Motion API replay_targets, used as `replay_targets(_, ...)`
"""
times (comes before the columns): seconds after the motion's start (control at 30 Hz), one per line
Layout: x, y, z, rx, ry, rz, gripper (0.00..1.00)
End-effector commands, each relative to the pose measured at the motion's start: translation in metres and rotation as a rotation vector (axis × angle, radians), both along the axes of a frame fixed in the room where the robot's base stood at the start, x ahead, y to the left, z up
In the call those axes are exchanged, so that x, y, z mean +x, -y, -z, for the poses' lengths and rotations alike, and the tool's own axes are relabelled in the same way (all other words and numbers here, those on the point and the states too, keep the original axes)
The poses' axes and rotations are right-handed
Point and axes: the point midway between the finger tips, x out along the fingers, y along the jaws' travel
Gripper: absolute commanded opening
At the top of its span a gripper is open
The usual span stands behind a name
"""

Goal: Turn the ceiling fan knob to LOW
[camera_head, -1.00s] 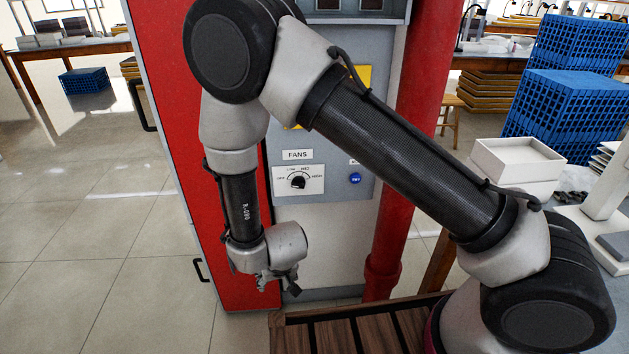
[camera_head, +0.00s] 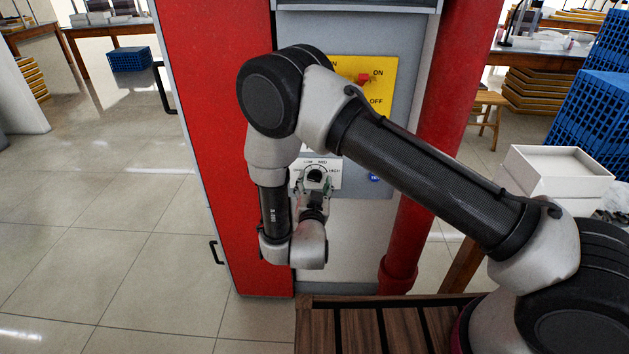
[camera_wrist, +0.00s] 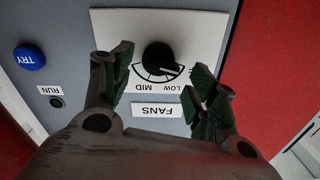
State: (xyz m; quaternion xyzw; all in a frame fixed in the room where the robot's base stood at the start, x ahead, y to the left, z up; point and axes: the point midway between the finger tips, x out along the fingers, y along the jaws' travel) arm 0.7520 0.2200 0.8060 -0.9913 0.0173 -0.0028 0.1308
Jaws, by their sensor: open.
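The round black fan knob (camera_wrist: 160,58) sits on a white dial plate (camera_wrist: 105,25) on a grey panel. The wrist view shows the plate upside down, with LOW and MID printed beside the knob and a FANS label below. In the head view the knob (camera_head: 315,174) shows through the gripper. My gripper (camera_wrist: 162,64) is open, with one finger on each side of the knob and visible gaps between them in the picture. I cannot tell how far it stands from the plate. The knob's exact setting is hard to read. In the head view my gripper (camera_head: 314,186) is at the plate.
A blue TRY button (camera_wrist: 29,57) and a small RUN light (camera_wrist: 57,102) are beside the plate. A yellow ON/OFF switch plate (camera_head: 386,88) is above. A red cabinet side (camera_head: 215,120) and a red pipe (camera_head: 440,130) flank the panel. A slatted wooden bench (camera_head: 360,330) is below.

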Motion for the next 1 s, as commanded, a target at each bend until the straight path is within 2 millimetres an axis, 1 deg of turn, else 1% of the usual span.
replay_targets(0.03,0.007,0.001,0.0,0.002,0.001,0.002,0.59)
replay_targets(0.1,0.013,0.001,0.0,0.001,0.001,0.001,0.59)
replay_targets(0.2,0.018,0.001,0.0,0.0,0.0,0.0,0.59)
replay_targets(0.43,0.019,0.001,0.0,-0.001,-0.001,-0.001,0.59)
replay_targets(0.47,0.019,0.001,0.0,-0.001,-0.001,-0.001,0.57)
replay_targets(0.6,0.019,0.001,0.0,-0.001,-0.001,-0.001,0.31)
replay_targets(0.67,0.019,0.0,0.0,0.0,-0.001,-0.001,0.2)
replay_targets(0.7,0.019,0.0,0.0,0.0,0.0,-0.002,0.17)
replay_targets(1.0,0.019,-0.001,-0.001,0.028,0.001,-0.004,0.17)
